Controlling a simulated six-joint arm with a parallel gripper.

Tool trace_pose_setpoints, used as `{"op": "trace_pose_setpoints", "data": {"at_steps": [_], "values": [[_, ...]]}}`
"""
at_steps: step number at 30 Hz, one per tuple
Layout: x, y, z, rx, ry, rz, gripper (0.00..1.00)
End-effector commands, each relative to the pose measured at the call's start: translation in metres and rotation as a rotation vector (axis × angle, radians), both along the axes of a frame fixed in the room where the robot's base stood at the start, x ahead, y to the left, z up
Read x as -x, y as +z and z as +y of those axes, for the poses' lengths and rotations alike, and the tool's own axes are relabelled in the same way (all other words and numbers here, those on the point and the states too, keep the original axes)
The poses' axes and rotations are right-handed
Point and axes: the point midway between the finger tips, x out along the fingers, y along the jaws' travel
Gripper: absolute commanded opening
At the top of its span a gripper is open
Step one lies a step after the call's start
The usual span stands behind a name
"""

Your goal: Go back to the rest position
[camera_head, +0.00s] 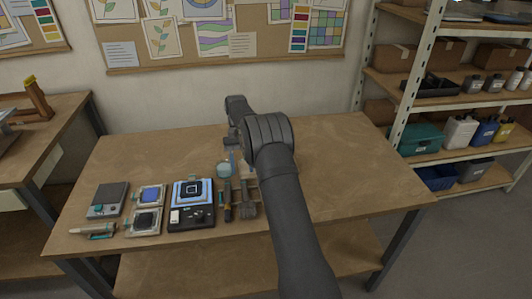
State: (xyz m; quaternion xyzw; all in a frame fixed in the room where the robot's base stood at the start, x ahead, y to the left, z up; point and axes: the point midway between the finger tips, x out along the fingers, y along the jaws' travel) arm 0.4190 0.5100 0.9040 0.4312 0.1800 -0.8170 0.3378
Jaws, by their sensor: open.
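My dark grey arm reaches in from the bottom, its large joint above the middle of the wooden table (340,160). My gripper (232,146) hangs beyond and left of that joint, small in the view and partly hard to make out. It is open, with nothing seen held in it. It is above the table, near a light blue round item (225,169).
On the table's left half lie a grey flat device (107,199), a pen-like tool (92,230), two small framed trays (149,196), a black station with a blue panel (192,192) and dark-handled tools (227,202). The table's right side is clear. A shelf unit (405,90) stands right.

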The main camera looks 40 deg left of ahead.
Motion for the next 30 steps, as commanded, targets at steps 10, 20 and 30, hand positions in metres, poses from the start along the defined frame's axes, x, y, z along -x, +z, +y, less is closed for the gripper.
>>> {"op": "trace_pose_setpoints", "data": {"at_steps": [10,20,30], "values": [[0.0,0.0,0.0,0.0,0.0,0.0,0.45],[0.013,-0.025,-0.012,0.002,0.0,0.002,0.45],[0.029,-0.06,-0.029,0.001,0.0,0.001,0.45]]}}
